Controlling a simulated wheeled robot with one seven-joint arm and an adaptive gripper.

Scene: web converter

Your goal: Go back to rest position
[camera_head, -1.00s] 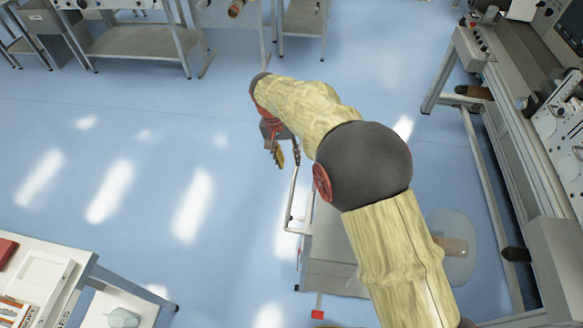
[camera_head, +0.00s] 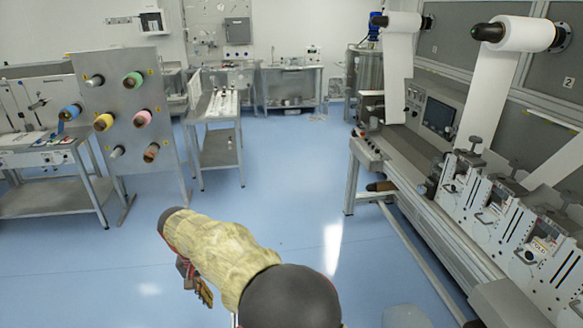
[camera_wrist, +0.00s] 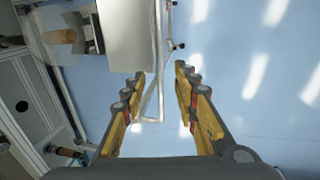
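My gripper (camera_wrist: 160,88) shows in the wrist view with its two yellow-padded fingers spread apart. Nothing is between the fingers except the view of the floor and a bent metal handle beyond them. In the head view my gripper (camera_head: 198,285) hangs at the lower left of my bent arm, above the blue floor (camera_head: 275,185). My arm is in a pale, wrinkled cover with a dark round joint.
The converter machine (camera_head: 430,170) with white paper rolls (camera_head: 520,33) runs along the right. A panel with coloured spools (camera_head: 118,110) and a grey table (camera_head: 218,140) stand at the left. The floor between is clear. A cart (camera_wrist: 125,35) lies below my gripper.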

